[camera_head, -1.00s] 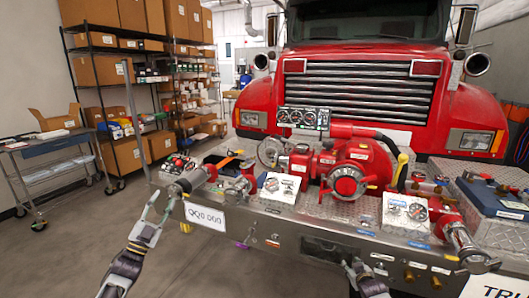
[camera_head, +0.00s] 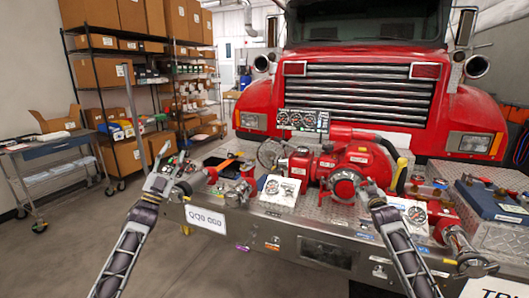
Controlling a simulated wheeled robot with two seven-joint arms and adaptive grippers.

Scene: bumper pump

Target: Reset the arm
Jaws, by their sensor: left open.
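My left gripper (camera_head: 167,161) is at the left end of the bumper, open, with its fingers pointing up and away. It is in front of the small valves and a dark tray (camera_head: 182,165) there; whether it touches them cannot be told. My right gripper (camera_head: 371,188) is over the bumper's front edge, just right of the red pump's round outlet cap (camera_head: 344,186). Its fingers are small and overlap the pump area, so their opening is unclear. Both arms reach in from the bottom edge.
The red pump (camera_head: 330,163) stands mid-bumper before the red truck (camera_head: 365,85). A cart (camera_head: 52,150) and shelving are at left. The floor at lower left is clear.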

